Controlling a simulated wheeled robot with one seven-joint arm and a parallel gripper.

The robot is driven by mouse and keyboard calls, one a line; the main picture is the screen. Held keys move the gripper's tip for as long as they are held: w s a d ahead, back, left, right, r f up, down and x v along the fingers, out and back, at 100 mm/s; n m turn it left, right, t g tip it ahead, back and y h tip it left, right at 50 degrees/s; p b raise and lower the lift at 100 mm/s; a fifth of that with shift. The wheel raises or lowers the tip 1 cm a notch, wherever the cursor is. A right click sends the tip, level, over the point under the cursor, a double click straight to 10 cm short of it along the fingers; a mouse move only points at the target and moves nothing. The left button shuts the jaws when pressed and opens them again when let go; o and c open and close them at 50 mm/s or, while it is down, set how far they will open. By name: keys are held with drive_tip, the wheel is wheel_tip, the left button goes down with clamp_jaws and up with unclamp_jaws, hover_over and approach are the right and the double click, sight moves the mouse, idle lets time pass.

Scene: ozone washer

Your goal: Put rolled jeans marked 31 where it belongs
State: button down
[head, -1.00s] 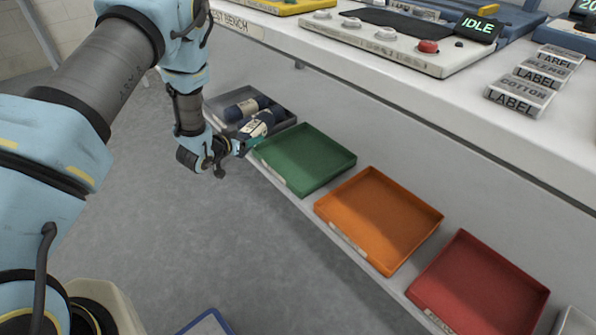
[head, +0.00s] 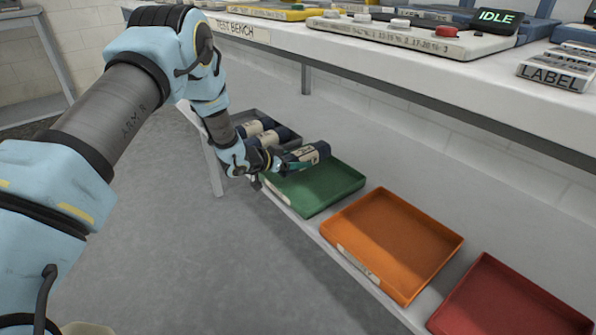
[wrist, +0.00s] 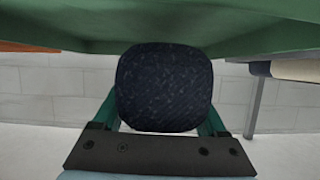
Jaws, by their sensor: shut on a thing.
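My gripper (head: 288,165) is shut on a dark navy rolled pair of jeans (head: 318,150) with a pale label band. The marking on the band is too small to read. The roll is held over the far left part of the green tray (head: 335,197). In the wrist view, the round end of the roll (wrist: 164,88) sits between the two green fingers, and the green tray (wrist: 235,22) spans the top edge. The grey tray (head: 288,146) to the left holds other navy rolls (head: 258,128) with pale bands.
An orange tray (head: 400,240) and a red tray (head: 510,305) stand further right on the low shelf. The white test bench (head: 400,50) overhangs behind, with a panel showing IDLE (head: 495,17) and label blocks (head: 556,74). The green tray's visible floor is clear.

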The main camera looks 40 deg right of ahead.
drive_tip(key=shift+f, duration=1.65)
drive_tip(key=shift+b, duration=0.3)
drive_tip(key=shift+f, duration=0.15)
unclamp_jaws()
drive_tip(key=shift+a+r, duration=0.15)
drive_tip(key=shift+r, duration=0.05)
drive_tip(key=p+v, duration=0.1)
drive_tip(key=v, duration=1)
drive_tip(key=shift+s+a+r+p, duration=0.1)
drive_tip(key=shift+a+r+p, duration=0.05)
drive_tip(key=shift+a+p, duration=0.2)
